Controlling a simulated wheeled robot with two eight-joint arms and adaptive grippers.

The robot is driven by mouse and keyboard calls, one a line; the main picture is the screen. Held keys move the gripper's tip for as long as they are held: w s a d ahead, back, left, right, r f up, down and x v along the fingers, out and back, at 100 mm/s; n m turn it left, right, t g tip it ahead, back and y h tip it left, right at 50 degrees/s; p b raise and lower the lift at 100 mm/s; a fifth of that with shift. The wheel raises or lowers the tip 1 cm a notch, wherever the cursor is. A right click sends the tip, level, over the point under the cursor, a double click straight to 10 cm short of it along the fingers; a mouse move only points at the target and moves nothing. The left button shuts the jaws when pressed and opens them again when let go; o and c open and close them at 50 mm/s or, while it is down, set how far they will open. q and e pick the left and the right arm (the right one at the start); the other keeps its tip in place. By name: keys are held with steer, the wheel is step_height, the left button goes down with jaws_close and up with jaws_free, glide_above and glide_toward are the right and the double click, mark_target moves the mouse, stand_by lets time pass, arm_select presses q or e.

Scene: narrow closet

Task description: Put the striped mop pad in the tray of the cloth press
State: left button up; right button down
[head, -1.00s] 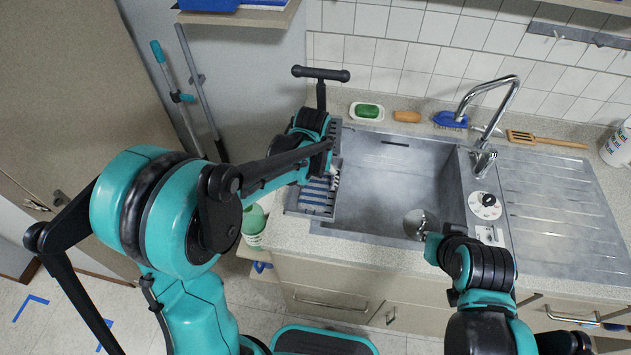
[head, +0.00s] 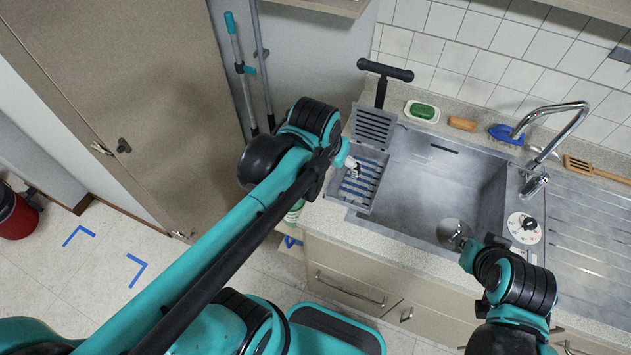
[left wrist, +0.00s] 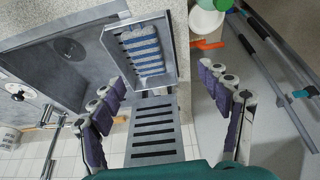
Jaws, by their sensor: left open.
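The blue-and-white striped mop pad (left wrist: 143,50) lies inside the grey tray (left wrist: 168,29) of the cloth press, within its walls. In the head view the pad (head: 361,181) shows as stripes in the tray at the sink's left end. The press's slotted plate (left wrist: 154,132) stands open behind the tray, with a black T-handle (head: 385,70). My left gripper (left wrist: 166,110) is open and empty, its purple-padded fingers apart on either side of the slotted plate, clear of the pad. My right arm's end (head: 470,255) is over the sink's front edge; its fingers cannot be made out.
The sink basin (head: 440,190) is empty, with a tap (head: 550,130) behind it. Mop poles (head: 240,75) lean at the left. A cabinet (head: 340,288) is below.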

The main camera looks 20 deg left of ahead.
arm_select(q)
steer(key=s+a+f+t, duration=0.1)
steer(key=s+a+t, duration=0.1)
steer(key=s, duration=0.4)
steer(key=shift+s+a+f+t, duration=0.25)
steer(key=shift+s+f+t, duration=0.05)
steer(key=shift+s, duration=0.05)
step_height(320, 180, down, 5)
steer(key=b, duration=0.5)
stand_by(1.5)
